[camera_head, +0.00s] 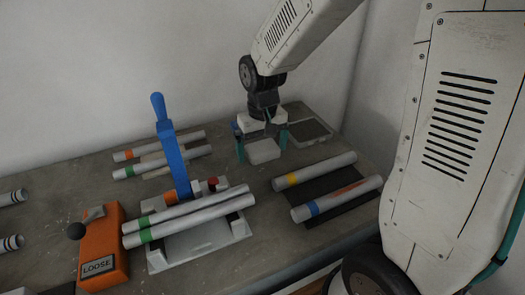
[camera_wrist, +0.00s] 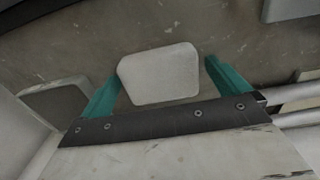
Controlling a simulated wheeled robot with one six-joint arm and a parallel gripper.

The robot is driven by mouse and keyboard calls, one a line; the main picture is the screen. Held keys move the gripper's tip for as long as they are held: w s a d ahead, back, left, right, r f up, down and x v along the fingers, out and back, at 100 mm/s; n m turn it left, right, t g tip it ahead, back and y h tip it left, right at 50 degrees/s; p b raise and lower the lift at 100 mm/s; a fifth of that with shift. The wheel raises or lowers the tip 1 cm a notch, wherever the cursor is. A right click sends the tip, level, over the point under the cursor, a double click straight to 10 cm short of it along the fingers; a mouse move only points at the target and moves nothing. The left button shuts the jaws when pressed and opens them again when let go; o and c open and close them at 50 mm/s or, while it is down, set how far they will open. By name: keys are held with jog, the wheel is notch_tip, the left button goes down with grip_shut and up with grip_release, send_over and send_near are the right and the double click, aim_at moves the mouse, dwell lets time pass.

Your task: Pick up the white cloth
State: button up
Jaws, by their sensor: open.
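The white cloth (camera_head: 264,152) is a small pale rounded block-like pad on the grey bench, towards the back right in the head view. In the wrist view the cloth (camera_wrist: 160,75) lies between the two teal fingers, with a small gap on each side. My gripper (camera_head: 262,145) is open and low over the bench, its fingers on either side of the cloth. In the wrist view my gripper (camera_wrist: 160,85) shows nothing held. Whether the fingertips touch the bench is hard to tell.
Two tubes with yellow (camera_head: 315,172) and blue (camera_head: 337,199) bands lie at right on a dark mat. A jig with a blue lever (camera_head: 172,150) holds tubes at left, beside an orange box (camera_head: 103,250) marked LOOSE.

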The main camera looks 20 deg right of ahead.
aim_at(262, 146)
jog(key=c, duration=1)
notch_tip(262, 146, up, 10)
